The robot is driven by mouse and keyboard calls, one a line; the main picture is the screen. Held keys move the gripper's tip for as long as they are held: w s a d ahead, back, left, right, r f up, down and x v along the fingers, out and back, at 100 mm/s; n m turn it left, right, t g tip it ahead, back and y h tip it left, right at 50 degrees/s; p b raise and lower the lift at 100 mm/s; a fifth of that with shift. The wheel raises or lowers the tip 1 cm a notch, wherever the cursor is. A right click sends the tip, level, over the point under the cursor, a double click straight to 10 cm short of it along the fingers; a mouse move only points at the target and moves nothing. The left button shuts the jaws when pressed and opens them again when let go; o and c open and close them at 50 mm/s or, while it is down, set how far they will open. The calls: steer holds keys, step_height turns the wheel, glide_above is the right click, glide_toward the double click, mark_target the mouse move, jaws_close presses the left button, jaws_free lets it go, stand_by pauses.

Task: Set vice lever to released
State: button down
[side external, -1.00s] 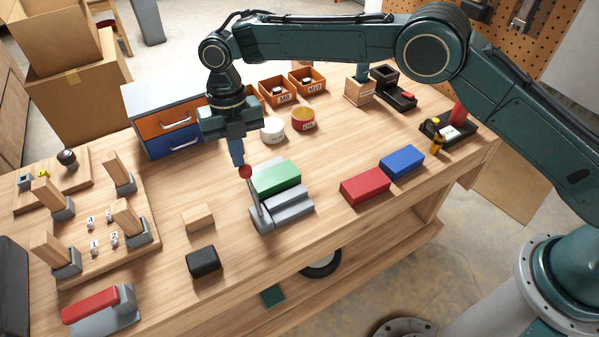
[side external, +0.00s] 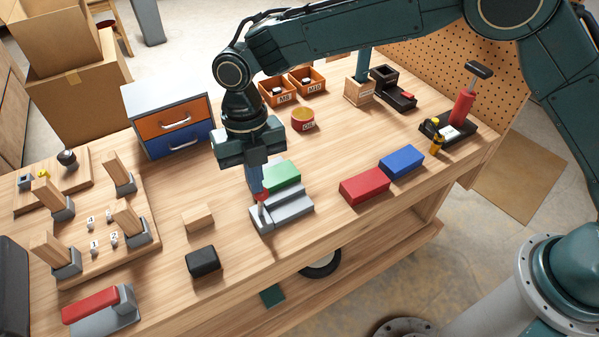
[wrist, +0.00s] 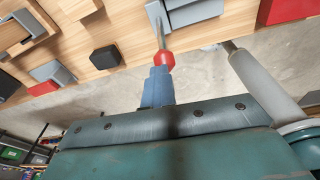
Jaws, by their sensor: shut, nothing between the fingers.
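The grey vice (side external: 290,208) sits near the front edge of the bench, with a green block (side external: 282,177) in it. Its lever has a pale shaft (side external: 261,211) and a red ball knob (side external: 263,195), partly covered by my gripper in the side view. My gripper (side external: 257,188) is shut and empty, pointing down, its blue fingertips at the knob. In the wrist view the red knob (wrist: 165,60) is just past the tips of my shut fingers (wrist: 158,75), touching or nearly so. The shaft runs from the knob to the vice (wrist: 190,12).
A wooden block (side external: 198,217) and a black block (side external: 203,262) lie left of the vice. Red (side external: 364,187) and blue (side external: 402,162) blocks lie right. The drawer cabinet (side external: 168,120) and orange bins (side external: 278,91) stand behind. The bench front between the vice and red block is clear.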

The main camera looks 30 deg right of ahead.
steer(key=s+f, duration=0.5)
steer(key=s, duration=0.5)
step_height(320, 180, up, 11)
steer(key=w, duration=0.2)
steer(key=d+r+m+t, duration=0.1)
steer(key=d+r+m, duration=0.4)
steer(key=d, duration=0.3)
steer(key=s+d+r+m+t+y, duration=0.1)
steer(key=d+r+m, duration=0.5)
steer(key=d+m, duration=0.2)
steer(key=shift+d+t, duration=0.3)
